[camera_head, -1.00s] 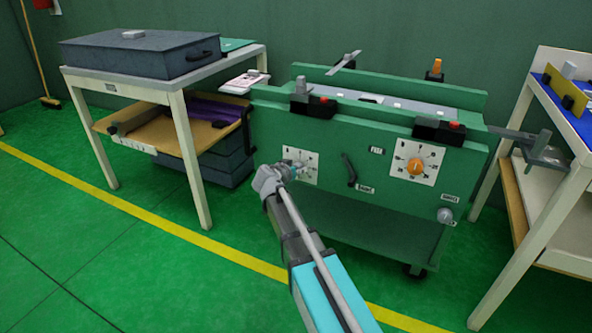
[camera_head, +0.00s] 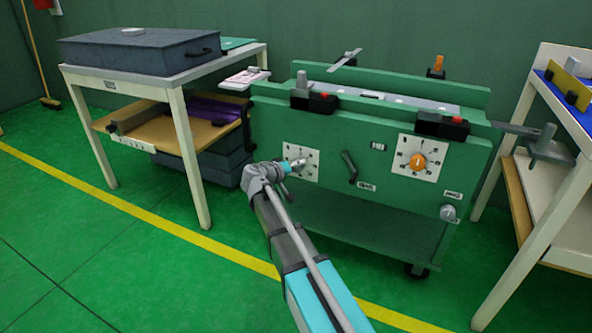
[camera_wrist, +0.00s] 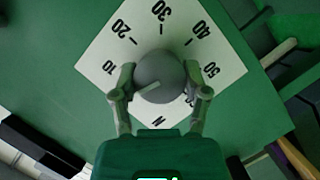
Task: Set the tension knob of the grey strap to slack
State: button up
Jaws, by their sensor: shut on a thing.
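A round grey knob (camera_wrist: 158,78) with a white pointer line sits on a white dial plate (camera_wrist: 118,45) in the wrist view. The plate is marked 10, 20, 30, 40, 50 and N. The pointer line runs toward the lower left of the picture, below the 10. My gripper (camera_wrist: 160,82) is shut on the knob, one finger on each side. In the head view my gripper (camera_head: 294,165) reaches the left dial plate (camera_head: 309,171) on the green cart's front and largely hides the knob. I cannot make out a grey strap.
An orange knob (camera_head: 417,162) on a second dial plate sits to the right on the green cart (camera_head: 345,215). A black handle (camera_head: 350,167) is between the dials, and a small grey knob (camera_head: 448,212) is lower right. Tables flank the cart.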

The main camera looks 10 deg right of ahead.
jog(key=shift+w+f+n+h+b, duration=0.1)
jog(key=shift+n+h+b, duration=0.45)
jog(key=shift+n, duration=0.45)
jog(key=o, duration=1.1)
jog(key=shift+o, duration=0.2)
